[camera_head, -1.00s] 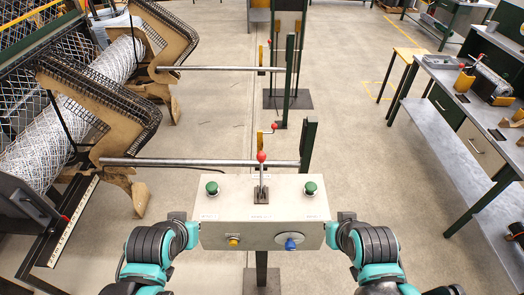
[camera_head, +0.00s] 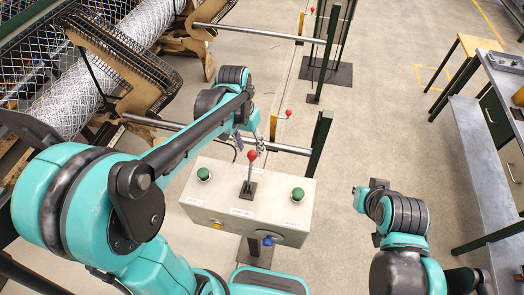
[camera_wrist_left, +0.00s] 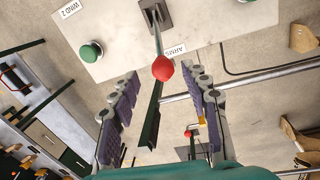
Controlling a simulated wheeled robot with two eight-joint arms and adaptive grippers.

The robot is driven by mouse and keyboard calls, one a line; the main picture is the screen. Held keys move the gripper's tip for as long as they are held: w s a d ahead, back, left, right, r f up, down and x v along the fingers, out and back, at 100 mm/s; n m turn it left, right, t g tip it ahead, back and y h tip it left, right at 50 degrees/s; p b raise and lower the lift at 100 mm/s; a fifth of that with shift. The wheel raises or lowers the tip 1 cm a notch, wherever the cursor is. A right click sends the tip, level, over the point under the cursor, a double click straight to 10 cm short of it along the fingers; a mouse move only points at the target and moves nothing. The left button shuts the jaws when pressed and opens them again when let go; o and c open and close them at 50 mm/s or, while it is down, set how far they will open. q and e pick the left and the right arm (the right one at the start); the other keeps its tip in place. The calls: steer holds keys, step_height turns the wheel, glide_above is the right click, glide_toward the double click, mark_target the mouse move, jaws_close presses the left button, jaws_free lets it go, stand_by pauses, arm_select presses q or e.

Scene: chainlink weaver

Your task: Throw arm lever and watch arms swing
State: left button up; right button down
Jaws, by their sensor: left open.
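The arm lever is a thin rod with a red ball knob (camera_head: 251,155), standing upright on top of the pale control box (camera_head: 222,208). In the left wrist view the red knob (camera_wrist_left: 162,69) shows near an "ARMS" label. My left gripper (camera_head: 249,142) is open, just beyond the knob in the head view. In the left wrist view its two purple-padded fingers (camera_wrist_left: 162,90) are spread, with the knob between the lines of their tips; contact cannot be told. The weaver's brown arms (camera_head: 130,85) stand at the left. My right arm is bent at the right, its gripper not visible.
Two green buttons (camera_head: 203,174) flank the lever, with a blue knob (camera_head: 268,240) on the box's front. A steel rail (camera_head: 175,126) and dark green posts (camera_head: 320,133) stand behind. A workbench (camera_head: 478,150) is at the right. Open floor (camera_head: 385,130) lies between.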

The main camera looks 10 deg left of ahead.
mark_target(250, 156)
arm_select(q)
steer(key=f, duration=0.4)
steer(key=f+b, duration=0.1)
steer(key=f, duration=0.2)
steer(key=shift+s+d, duration=0.2)
steer(key=shift+d, duration=0.1)
steer(key=shift+s+f, duration=0.1)
steer(key=shift+f, duration=0.15)
jaws_close()
